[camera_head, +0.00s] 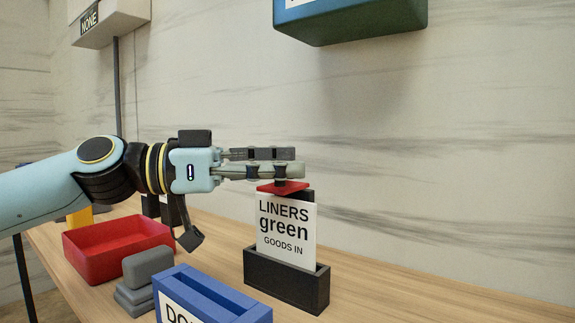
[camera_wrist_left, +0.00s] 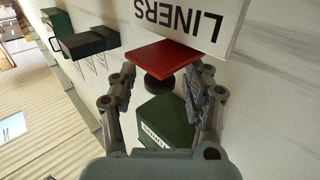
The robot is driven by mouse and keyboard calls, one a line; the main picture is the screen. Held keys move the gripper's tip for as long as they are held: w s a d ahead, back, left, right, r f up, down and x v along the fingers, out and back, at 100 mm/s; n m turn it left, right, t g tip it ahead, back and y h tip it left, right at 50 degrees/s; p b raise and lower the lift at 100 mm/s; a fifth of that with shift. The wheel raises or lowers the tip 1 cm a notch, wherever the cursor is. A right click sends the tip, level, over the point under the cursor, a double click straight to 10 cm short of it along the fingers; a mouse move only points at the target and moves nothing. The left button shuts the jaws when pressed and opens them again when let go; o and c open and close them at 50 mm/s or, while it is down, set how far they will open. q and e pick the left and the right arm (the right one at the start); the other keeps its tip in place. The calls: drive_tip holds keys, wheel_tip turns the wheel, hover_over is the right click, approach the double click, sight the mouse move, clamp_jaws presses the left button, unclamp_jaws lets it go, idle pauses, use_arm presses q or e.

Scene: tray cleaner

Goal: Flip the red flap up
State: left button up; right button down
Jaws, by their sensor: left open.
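The red flap (camera_head: 283,188) is a small flat plate at the top of the dark holder (camera_head: 287,279) with the white card (camera_head: 286,232) reading "LINERS green GOODS IN". My left gripper (camera_head: 297,162) is open, its fingers pointing right, just above the flap. A dark round knob stands between the flap and the fingers. In the left wrist view the flap (camera_wrist_left: 162,57) lies just past the fingertips and the knob (camera_wrist_left: 158,91) shows between the fingers. I cannot tell whether a finger touches either. My right gripper is not in view.
A red tray (camera_head: 115,248), grey blocks (camera_head: 147,267) and a blue box (camera_head: 213,296) stand on the wooden table at left and front. A green and blue box (camera_head: 365,22) hangs overhead. The table (camera_head: 430,295) right of the holder is clear; a pale wall stands behind.

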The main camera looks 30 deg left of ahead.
use_arm(q)
drive_tip(key=shift+c, duration=1.4)
drive_tip(key=c, duration=0.7)
drive_tip(key=shift+d, duration=0.1)
clamp_jaws()
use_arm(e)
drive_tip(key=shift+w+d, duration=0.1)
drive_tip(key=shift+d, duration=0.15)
